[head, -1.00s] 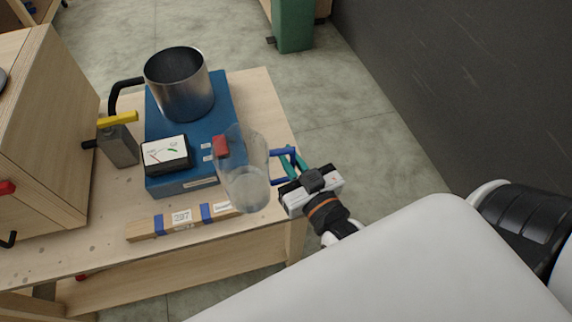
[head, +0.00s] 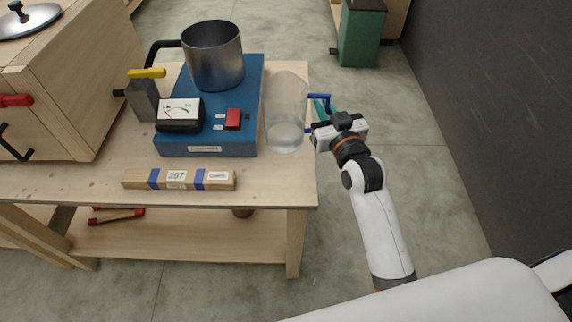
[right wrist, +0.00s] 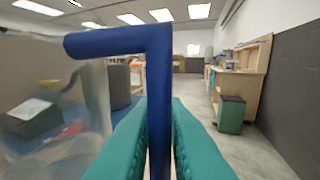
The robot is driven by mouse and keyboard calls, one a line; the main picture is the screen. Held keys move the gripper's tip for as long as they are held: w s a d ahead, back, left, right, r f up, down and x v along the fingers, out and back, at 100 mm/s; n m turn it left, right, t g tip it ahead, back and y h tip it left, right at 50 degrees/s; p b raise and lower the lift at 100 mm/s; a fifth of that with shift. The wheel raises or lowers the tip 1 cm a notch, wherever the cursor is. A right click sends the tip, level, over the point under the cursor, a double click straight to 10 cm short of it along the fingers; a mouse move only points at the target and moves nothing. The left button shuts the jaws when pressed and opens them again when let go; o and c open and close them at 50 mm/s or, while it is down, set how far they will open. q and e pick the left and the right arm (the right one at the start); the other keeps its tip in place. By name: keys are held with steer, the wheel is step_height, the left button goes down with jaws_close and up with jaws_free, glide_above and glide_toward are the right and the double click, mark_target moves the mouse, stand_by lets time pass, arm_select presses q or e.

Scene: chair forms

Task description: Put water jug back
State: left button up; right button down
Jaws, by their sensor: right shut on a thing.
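The water jug (head: 286,110) is clear, with some water in its bottom and a blue handle (head: 320,97). In the head view it appears upright at the right end of the wooden table, right of the blue box; I cannot tell whether its base touches the tabletop. My right gripper (head: 321,108) is shut on the jug's handle from the right. In the right wrist view the teal fingers (right wrist: 160,140) close around the blue handle's upright bar (right wrist: 159,100), and the blurred clear jug body (right wrist: 55,100) is at the left. My left gripper is not in view.
A blue device (head: 208,143) with a red switch carries a metal pot (head: 213,60) and a meter (head: 180,115). A labelled wooden bar (head: 205,179) lies along the table front (head: 265,190). A wooden cabinet (head: 90,80) stands left. A green bin (head: 361,38) stands on the floor behind.

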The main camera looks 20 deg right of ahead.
steer(key=shift+w+d+r, duration=0.1)
steer(key=shift+w+d, duration=0.3)
steer(key=shift+w, duration=0.2)
steer(key=shift+w+d+r, duration=0.1)
steer(key=shift+w+d, duration=0.05)
steer(key=shift+w, duration=0.15)
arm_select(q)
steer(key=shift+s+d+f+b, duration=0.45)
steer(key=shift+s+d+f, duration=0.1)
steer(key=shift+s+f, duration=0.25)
arm_select(e)
step_height(320, 180, down, 10)
steer(key=shift+w, duration=0.15)
steer(key=shift+r, duration=0.1)
steer(key=c, duration=1.5)
jaws_free()
steer(key=shift+o, duration=0.2)
